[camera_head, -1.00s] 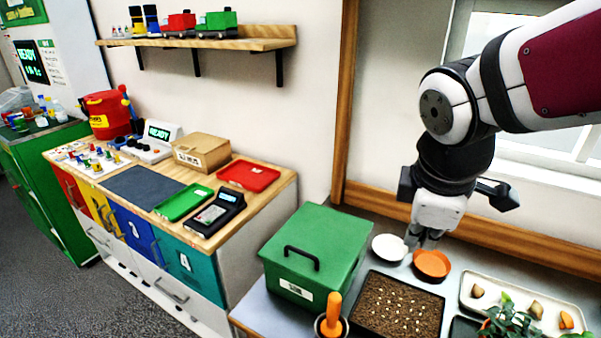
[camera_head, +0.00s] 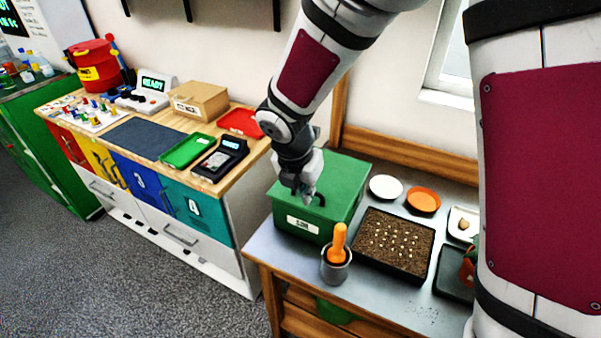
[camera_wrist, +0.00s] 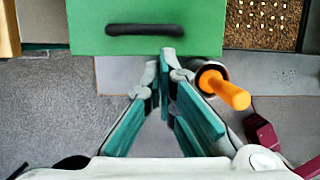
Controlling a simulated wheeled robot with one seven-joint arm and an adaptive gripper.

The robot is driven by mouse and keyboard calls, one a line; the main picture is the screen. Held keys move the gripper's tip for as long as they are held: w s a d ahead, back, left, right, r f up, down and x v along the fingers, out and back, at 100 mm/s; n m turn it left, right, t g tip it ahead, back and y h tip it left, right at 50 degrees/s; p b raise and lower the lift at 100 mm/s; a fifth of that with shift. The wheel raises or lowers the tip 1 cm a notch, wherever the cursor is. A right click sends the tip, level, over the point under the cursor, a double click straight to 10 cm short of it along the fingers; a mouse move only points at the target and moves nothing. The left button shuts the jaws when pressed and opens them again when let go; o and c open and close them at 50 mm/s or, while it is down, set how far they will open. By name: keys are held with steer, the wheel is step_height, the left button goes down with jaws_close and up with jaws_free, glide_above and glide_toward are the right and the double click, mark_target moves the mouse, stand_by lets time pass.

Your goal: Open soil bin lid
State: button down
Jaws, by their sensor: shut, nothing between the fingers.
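The soil bin (camera_head: 318,222) is a green box with a white label on its front, standing at the left end of the grey table. Its green lid (camera_head: 346,178) is on and looks closed, with a dark bar handle that my gripper partly hides in the head view. In the wrist view the lid (camera_wrist: 90,30) and its black handle (camera_wrist: 145,30) show clearly at the top. My gripper (camera_head: 306,197) is over the front part of the lid, by the handle. In the wrist view my gripper (camera_wrist: 168,58) is shut and empty, its fingertips just below the handle in the picture.
A grey cup (camera_head: 336,264) with an orange-handled tool (camera_head: 338,242) stands close in front of the bin. A seed tray (camera_head: 394,243), a white dish (camera_head: 386,187) and an orange dish (camera_head: 423,201) are to the right. A wooden-topped cabinet (camera_head: 208,140) stands left.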

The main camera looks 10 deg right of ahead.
mark_target(311, 208)
steer(key=shift+x, duration=2.55)
steer(key=shift+d, duration=0.1)
